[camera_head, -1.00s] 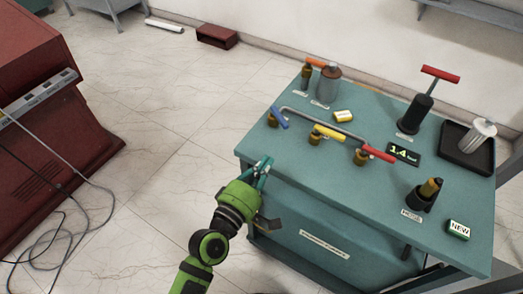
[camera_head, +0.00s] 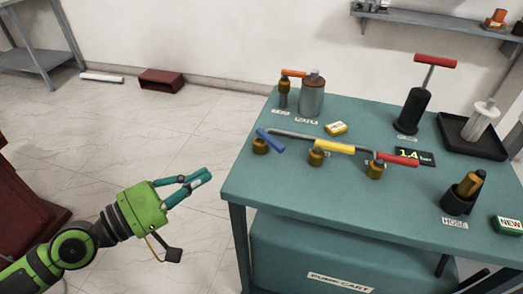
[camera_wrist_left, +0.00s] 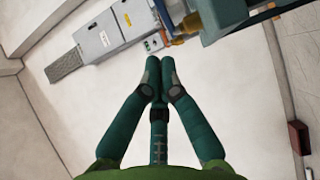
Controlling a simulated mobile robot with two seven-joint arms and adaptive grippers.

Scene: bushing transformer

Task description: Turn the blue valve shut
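The blue valve handle (camera_head: 270,140) sits on a brass valve body (camera_head: 261,146) at the left end of a grey pipe on the teal pump cart (camera_head: 245,180). The blue handle lies slanted across the line of the pipe. My left gripper (camera_head: 205,175) is left of the cart, apart from it and from the valve. In the left wrist view its fingertips (camera_wrist_left: 160,68) meet with nothing between them. My right gripper is not in view.
A yellow-handled valve (camera_head: 334,147) and a red-handled valve (camera_head: 398,159) share the pipe. A grey canister (camera_head: 312,96) and an orange-handled valve (camera_head: 293,73) stand behind. A black hand pump (camera_head: 409,112), a display (camera_head: 414,156) and a black tray (camera_head: 462,146) are right.

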